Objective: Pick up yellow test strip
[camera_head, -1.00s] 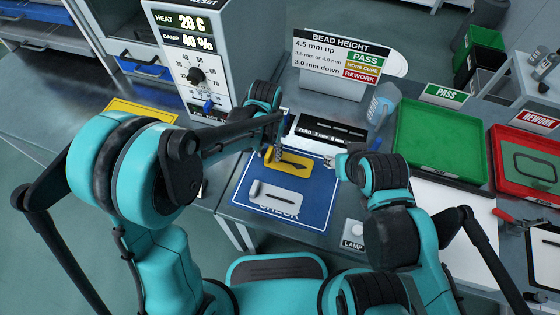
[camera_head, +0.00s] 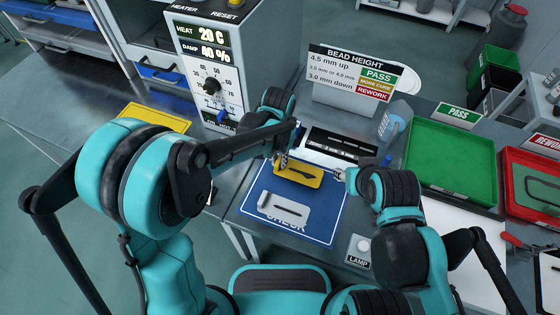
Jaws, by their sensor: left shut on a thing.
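The yellow test strip (camera_head: 300,173), a flat plate with a dark mark on it, is at the back part of the blue CHECK mat (camera_head: 325,224). My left gripper (camera_head: 282,163) is shut on the strip's left end. The strip looks flat on or just above the mat; I cannot tell if there is a gap. A pale grey strip-like plate (camera_head: 284,211) lies in front of it on the mat. My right gripper (camera_head: 342,174) is at the mat's right edge, apart from the yellow strip; its jaws are too small to read.
A black ZERO gauge block (camera_head: 340,145) stands behind the mat, with the BEAD HEIGHT sign (camera_head: 352,72) beyond. The heater box (camera_head: 213,72) is at back left. A green tray (camera_head: 450,160) and red tray (camera_head: 530,185) lie right. A lamp button (camera_head: 361,247) is near the front.

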